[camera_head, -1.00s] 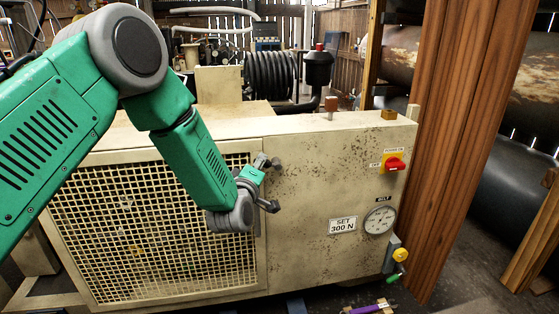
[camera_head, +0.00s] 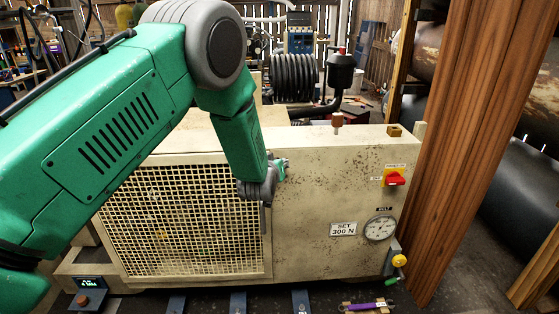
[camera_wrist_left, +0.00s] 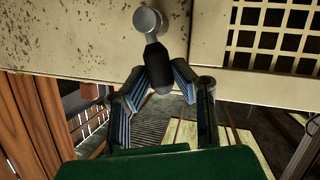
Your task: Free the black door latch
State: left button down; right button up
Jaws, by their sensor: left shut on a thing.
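The black door latch shows in the left wrist view as a dark handle (camera_wrist_left: 157,67) on a round silver pivot (camera_wrist_left: 148,20), fixed to the cream cabinet panel. The two fingers of my left gripper (camera_wrist_left: 158,82) are closed around the handle's free end, one on each side. In the head view my left gripper (camera_head: 279,170) is at the cabinet front, just right of the mesh door (camera_head: 185,222). There the gripper and wrist mostly hide the latch. My right gripper is not in view.
The solid front right of the latch carries a red switch (camera_head: 395,178), a "SET 300 N" label (camera_head: 343,229) and a belt gauge (camera_head: 380,228). A wooden post (camera_head: 462,130) stands close on the right. A purple-handled tool (camera_head: 368,306) lies below in front.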

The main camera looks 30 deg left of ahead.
pick_arm(q)
jog(key=shift+w+d+f+m+g+y+p, duration=0.1)
jog(key=shift+d+f+m+g+y+p, duration=0.15)
jog(key=shift+d+m+g+p, duration=0.2)
jog(key=shift+d+f+m+g+y+p, duration=0.15)
jog(key=shift+d+f+m+g+p, duration=0.15)
jog(key=shift+d+m, duration=0.25)
jog(key=shift+a+r, duration=0.1)
jog(key=c, duration=1.5)
grip_release()
jog(key=shift+o, duration=0.7)
jog(key=shift+w, duration=0.2)
jog(key=v, duration=1.2)
